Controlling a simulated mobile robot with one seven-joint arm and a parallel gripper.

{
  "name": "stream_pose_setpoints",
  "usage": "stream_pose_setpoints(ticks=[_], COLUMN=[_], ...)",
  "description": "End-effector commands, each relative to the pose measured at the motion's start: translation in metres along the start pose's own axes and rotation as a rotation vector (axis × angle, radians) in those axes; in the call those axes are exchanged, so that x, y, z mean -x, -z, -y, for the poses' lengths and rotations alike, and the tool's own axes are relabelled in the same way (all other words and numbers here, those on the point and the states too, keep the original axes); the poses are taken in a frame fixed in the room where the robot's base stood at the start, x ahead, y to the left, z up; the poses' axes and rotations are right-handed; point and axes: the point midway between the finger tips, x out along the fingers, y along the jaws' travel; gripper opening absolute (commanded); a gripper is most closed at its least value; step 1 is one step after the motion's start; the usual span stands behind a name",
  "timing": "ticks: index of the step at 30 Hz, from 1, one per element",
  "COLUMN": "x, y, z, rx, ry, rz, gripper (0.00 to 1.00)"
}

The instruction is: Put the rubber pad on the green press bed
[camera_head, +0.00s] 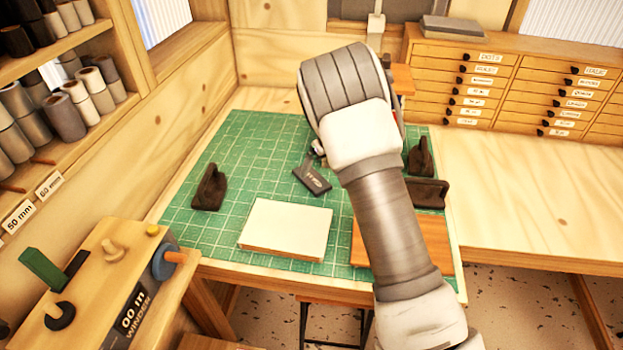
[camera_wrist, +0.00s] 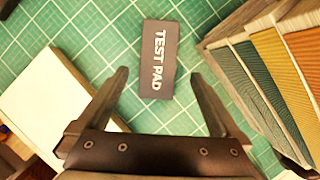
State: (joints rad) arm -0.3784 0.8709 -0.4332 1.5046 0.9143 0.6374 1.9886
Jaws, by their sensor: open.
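A dark grey pad (camera_head: 311,178) marked TEST PAD, which fits the rubber pad, lies flat on a green gridded mat (camera_head: 240,150). In the wrist view the pad (camera_wrist: 158,60) lies ahead of my gripper (camera_wrist: 160,77). The gripper is open and empty, its fingertips apart to either side of the pad's near part. I cannot tell the height gap between them. In the head view my arm hides most of the gripper. The gridded mat is the only large green surface I see; I cannot tell whether it is the press bed.
A white-topped slab (camera_head: 287,229) lies left of and nearer than the pad. Dark brackets stand at the left (camera_head: 209,187) and right (camera_head: 421,157). A fan of coloured swatches (camera_wrist: 265,80) lies right of the gripper. A wooden winder (camera_head: 100,275) stands front left. The right bench is clear.

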Motion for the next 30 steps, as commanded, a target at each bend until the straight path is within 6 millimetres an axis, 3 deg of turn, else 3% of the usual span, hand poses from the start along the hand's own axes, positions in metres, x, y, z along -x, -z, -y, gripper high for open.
stream_pose_setpoints(ticks=[5, 15, 24, 30], x=[-0.01, -0.052, -0.055, -0.055], y=[0.001, 0.003, 0.003, 0.003], z=[-0.001, -0.003, -0.003, -0.003], rx=[-0.001, 0.0, 0.001, 0.001], ry=[0.0, 0.0, 0.0, 0.0], rz=[-0.001, -0.001, 0.001, 0.0], gripper=[1.0, 1.0, 1.0, 0.66])
